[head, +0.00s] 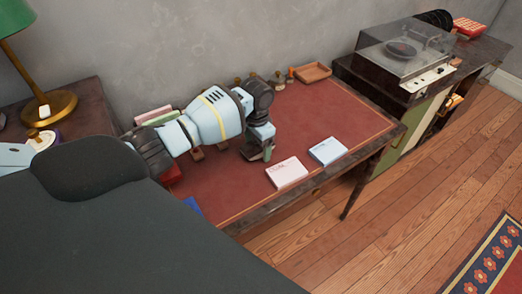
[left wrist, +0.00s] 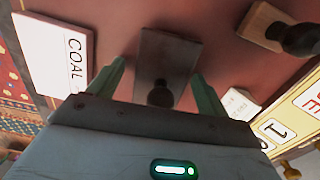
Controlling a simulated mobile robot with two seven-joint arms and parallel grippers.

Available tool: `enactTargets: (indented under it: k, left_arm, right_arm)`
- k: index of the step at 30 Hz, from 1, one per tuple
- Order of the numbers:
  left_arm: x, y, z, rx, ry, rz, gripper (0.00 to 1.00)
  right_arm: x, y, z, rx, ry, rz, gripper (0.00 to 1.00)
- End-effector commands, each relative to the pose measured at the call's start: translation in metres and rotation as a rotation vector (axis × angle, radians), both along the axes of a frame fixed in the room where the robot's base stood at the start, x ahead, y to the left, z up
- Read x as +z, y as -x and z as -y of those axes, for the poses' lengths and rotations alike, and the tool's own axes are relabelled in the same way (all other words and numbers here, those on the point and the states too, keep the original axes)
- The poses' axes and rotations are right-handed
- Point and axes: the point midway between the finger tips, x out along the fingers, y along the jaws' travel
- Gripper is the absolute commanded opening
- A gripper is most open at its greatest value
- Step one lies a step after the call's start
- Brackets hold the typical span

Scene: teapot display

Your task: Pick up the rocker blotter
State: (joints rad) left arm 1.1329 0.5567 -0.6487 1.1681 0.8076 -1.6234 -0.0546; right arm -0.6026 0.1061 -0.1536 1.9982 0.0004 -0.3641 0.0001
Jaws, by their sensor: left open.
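In the left wrist view a dark brown block with a round dark knob (left wrist: 168,62), which looks like the rocker blotter, lies on the red desk top between my gripper's two green fingers. My left gripper (left wrist: 160,85) is open, with one finger on each side of the block and no clear contact. A lighter wooden block with a dark handle (left wrist: 262,24) lies to the right, outside the fingers; it looks similar in kind. In the head view my left gripper (head: 262,152) is low over the desk and mostly hides the block. My right gripper is not in view.
The red-topped desk (head: 330,108) holds a pink box (head: 287,173), a pale blue box (head: 328,151) and a wooden tray (head: 310,72). Small brown items stand near the wall. The desk's right part is clear.

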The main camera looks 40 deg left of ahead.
Motion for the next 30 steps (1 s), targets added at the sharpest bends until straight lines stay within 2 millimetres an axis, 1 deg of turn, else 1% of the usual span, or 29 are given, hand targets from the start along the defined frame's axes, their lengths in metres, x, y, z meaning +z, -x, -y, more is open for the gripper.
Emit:
enactTargets:
  k: [1, 7, 8, 18, 20, 21, 30]
  left_arm:
    - [-0.004, 0.000, 0.000, 0.000, -0.001, 0.001, 0.78]
    - [0.001, -0.002, 0.000, 0.000, 0.000, 0.006, 0.78]
    - [0.001, -0.002, 0.000, 0.000, 0.000, 0.006, 0.77]
    - [0.000, -0.001, 0.000, 0.000, 0.000, 0.005, 0.32]
    - [0.000, -0.001, 0.000, 0.000, -0.001, 0.004, 0.24]
    - [0.001, -0.001, 0.000, 0.000, 0.000, 0.006, 0.22]
    - [0.003, -0.001, 0.000, 0.000, 0.000, 0.005, 0.22]
  right_arm:
    - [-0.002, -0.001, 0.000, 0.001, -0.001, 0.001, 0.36]
    - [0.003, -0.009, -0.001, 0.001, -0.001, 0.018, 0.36]
    - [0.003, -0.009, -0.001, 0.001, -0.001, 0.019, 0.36]
    - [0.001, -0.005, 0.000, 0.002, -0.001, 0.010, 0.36]
    - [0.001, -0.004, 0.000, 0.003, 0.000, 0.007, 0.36]
    - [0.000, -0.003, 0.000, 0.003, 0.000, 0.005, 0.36]
    - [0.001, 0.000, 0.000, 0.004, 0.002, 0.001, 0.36]
